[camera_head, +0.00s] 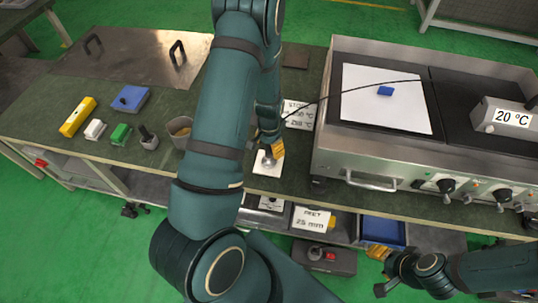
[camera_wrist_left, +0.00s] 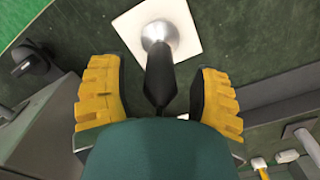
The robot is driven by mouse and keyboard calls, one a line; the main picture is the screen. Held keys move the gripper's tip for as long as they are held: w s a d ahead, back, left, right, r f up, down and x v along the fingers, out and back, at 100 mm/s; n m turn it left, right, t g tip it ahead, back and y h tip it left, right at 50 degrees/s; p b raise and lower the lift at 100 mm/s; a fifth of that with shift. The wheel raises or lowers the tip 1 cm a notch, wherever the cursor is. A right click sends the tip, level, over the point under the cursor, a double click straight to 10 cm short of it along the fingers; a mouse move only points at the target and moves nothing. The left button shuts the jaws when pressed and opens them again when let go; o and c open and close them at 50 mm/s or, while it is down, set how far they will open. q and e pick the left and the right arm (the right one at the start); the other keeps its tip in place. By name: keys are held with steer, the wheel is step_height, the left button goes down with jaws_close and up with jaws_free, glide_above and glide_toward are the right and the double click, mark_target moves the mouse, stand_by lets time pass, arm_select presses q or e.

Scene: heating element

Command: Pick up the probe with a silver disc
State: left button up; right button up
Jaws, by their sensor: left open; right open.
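The probe has a silver disc and a dark handle. In the left wrist view, the probe (camera_wrist_left: 160,75) has its disc on a white square (camera_wrist_left: 118,28), and its handle points toward my left gripper (camera_wrist_left: 158,98). The yellow fingers are open on both sides of the handle, with a gap on each side. In the head view, the probe's silver disc (camera_head: 267,161) shows beside my left gripper (camera_head: 272,150), and the arm hides much of the handle. My right gripper (camera_head: 379,267) is open and empty in front of the bench, low at the right.
A hotplate unit (camera_head: 330,150) stands close to the right of the probe, with a white sheet (camera_head: 365,108) and blue block (camera_head: 385,91) on top. A dark cable crosses above. A cup (camera_head: 180,130) and several small items stand left on the green bench (camera_head: 50,110).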

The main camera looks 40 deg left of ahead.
arm_select(q)
jaws_close()
